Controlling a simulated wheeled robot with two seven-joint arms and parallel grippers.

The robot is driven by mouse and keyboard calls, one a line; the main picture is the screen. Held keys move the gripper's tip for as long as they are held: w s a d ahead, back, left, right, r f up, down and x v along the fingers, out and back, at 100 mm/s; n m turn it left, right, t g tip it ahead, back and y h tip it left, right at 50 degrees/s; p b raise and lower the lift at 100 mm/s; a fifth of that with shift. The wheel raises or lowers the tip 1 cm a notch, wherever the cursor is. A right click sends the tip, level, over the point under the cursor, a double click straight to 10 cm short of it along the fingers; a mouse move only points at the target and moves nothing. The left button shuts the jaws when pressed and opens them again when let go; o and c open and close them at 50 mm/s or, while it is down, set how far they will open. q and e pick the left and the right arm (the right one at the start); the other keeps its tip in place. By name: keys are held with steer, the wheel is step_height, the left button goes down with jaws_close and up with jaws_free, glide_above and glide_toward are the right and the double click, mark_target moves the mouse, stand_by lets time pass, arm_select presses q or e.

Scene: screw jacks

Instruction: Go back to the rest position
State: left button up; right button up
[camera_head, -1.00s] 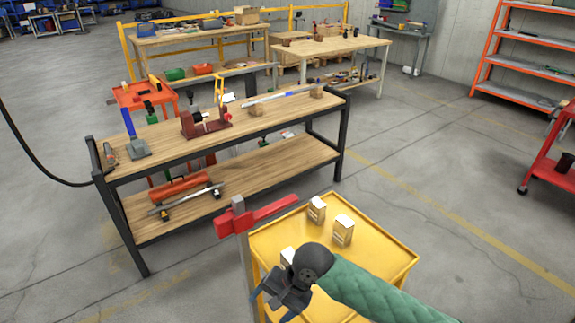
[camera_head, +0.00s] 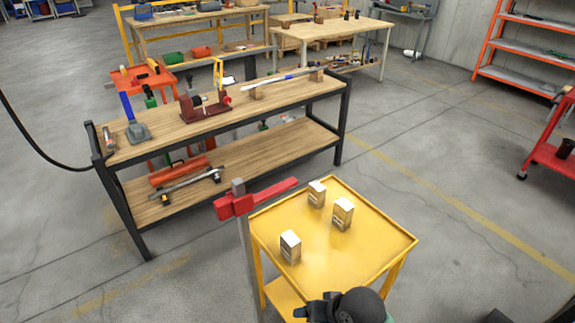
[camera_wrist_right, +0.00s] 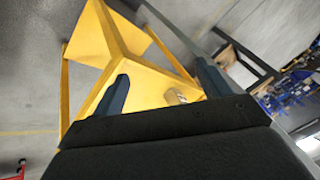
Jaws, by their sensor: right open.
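My right gripper (camera_head: 322,308) is at the bottom edge of the head view, over the near side of the yellow cart and apart from its boxes. In the right wrist view its two fingers (camera_wrist_right: 165,85) are spread with nothing between them. The yellow cart (camera_head: 385,240) carries three small white-and-brown boxes: one at the back (camera_head: 317,193), one at the right (camera_head: 343,214) and one at the left (camera_head: 290,246). All stand upright. One box (camera_wrist_right: 176,97) shows beyond the fingers in the wrist view. My left gripper is out of view.
A red bar on a grey post (camera_head: 237,203) stands at the cart's left corner. A wooden workbench (camera_head: 180,140) with a red vise (camera_head: 205,105) and tools is beyond it. A red cart (camera_head: 550,155) is at the right. Open floor (camera_head: 465,260) lies right of the yellow cart.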

steer(key=s+d+f+n+h, duration=0.1)
steer(key=s+d+f+h, duration=0.1)
steer(key=s+d, duration=0.4)
steer(key=s+d+f+n+h, duration=0.15)
steer(key=s+d, duration=0.25)
steer(key=d, duration=0.4)
steer(key=s+a+f+g, duration=0.1)
steer(key=a+f, duration=0.1)
steer(key=f, duration=1)
steer(key=s+a+f+g, duration=0.1)
steer(key=a+f, duration=0.2)
steer(key=f, duration=1)
steer(key=shift+f+m+g, duration=0.3)
steer(key=shift+m, duration=0.15)
